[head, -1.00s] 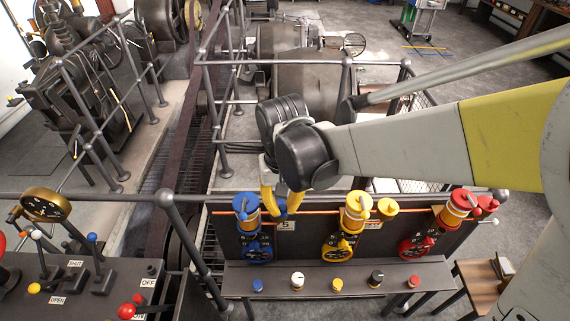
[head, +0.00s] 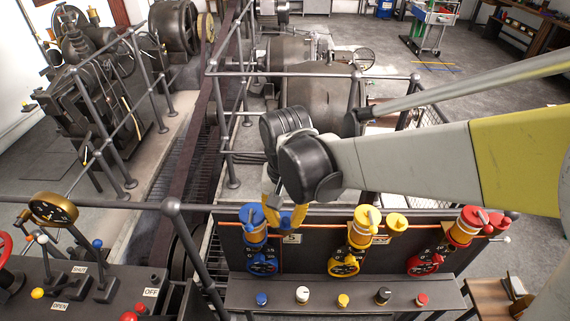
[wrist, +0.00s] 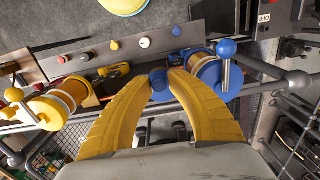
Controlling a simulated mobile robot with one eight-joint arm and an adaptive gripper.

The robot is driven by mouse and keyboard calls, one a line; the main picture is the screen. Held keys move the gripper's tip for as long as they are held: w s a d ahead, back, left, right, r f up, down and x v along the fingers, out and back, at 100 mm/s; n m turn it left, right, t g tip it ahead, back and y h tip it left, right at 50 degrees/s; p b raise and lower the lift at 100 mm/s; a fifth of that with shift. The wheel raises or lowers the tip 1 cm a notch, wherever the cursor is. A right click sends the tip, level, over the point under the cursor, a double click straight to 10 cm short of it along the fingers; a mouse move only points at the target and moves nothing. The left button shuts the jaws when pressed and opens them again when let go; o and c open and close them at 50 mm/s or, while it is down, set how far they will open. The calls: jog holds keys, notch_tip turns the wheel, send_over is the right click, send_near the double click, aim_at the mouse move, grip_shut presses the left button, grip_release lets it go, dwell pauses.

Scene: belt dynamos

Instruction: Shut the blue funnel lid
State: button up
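The blue funnel (head: 253,222) stands at the left end of the dark panel, with an amber body and a blue top. It also shows in the wrist view (wrist: 207,70), beside a silver lever with a blue ball end. Its blue lid (wrist: 158,80) is swung out to the side, off the funnel mouth. My gripper (head: 286,224) has yellow fingers, one on each side of the lid. In the wrist view the fingertips (wrist: 160,76) appear to touch the lid from both sides. The fingers hide much of the lid.
A yellow funnel (head: 363,225) with its lid (head: 396,223) beside it and a red funnel (head: 467,227) stand further right. A ledge (head: 324,292) with several small knobs runs below. Grey railings (head: 290,74) rise behind; a lever console (head: 80,285) is at left.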

aim_at(285, 218)
jog(key=shift+o, duration=1.2)
jog(key=shift+w, duration=0.1)
notch_tip(285, 218, up, 12)
jog(key=shift+f, duration=0.1)
